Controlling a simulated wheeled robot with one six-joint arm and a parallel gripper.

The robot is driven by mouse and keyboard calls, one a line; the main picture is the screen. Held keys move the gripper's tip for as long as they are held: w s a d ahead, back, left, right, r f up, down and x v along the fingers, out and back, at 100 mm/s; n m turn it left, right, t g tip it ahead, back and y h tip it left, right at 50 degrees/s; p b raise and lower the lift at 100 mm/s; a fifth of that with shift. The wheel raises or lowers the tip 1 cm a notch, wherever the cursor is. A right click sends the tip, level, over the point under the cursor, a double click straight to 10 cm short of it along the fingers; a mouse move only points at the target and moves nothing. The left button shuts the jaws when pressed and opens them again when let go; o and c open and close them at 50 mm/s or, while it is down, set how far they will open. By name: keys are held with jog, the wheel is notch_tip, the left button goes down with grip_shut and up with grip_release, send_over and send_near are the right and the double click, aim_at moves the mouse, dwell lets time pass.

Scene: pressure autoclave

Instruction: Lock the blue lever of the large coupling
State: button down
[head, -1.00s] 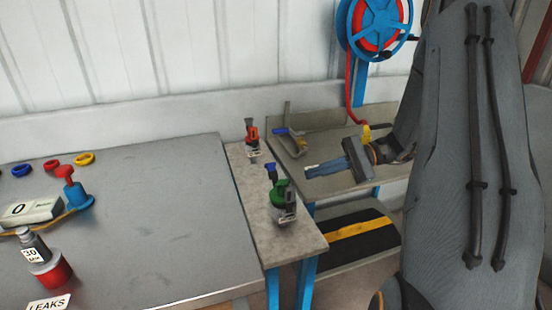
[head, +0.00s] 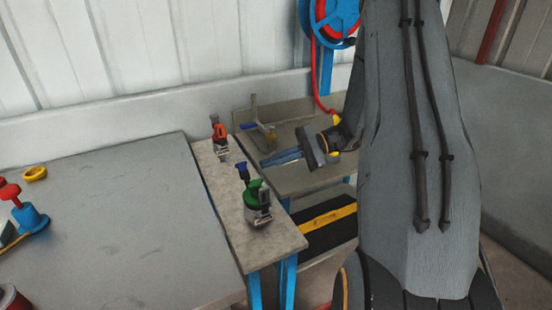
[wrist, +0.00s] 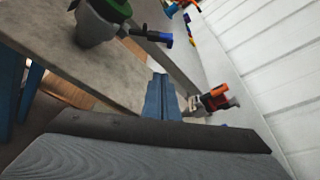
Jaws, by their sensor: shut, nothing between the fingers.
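The large coupling (head: 258,202) is green over a grey metal body and stands on the narrow bench strip. Its blue lever (head: 243,173) sticks up at the upper left. In the wrist view the green coupling (wrist: 100,22) is cut off by the top edge, and the blue lever (wrist: 158,37) points right from it. My gripper (head: 268,160) has blue fingers, shut and empty. Its tips are just right of the lever in the head view, apart from it. In the wrist view the shut fingers (wrist: 160,90) point past the lever, below it in the picture.
A smaller red-orange coupling (head: 219,138) stands farther back on the same strip and shows in the wrist view (wrist: 212,102). A blue-handled fitting (head: 262,132) is on the side bench behind my gripper. A hose reel (head: 333,18) hangs on the wall. The grey table (head: 110,200) is mostly clear.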

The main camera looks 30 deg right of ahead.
aim_at(244, 172)
jog(key=x, duration=0.3)
jog(key=p+x, duration=0.1)
jog(key=x, duration=0.2)
jog(key=shift+s+a+r, duration=0.1)
jog(key=shift+a+r, duration=0.1)
jog(key=shift+a, duration=0.05)
jog(key=s+r+p, duration=0.2)
jog(key=shift+s+d+r, duration=0.15)
jog(key=shift+s+r, duration=0.05)
jog(key=shift+r, duration=0.15)
jog(key=shift+d, duration=0.1)
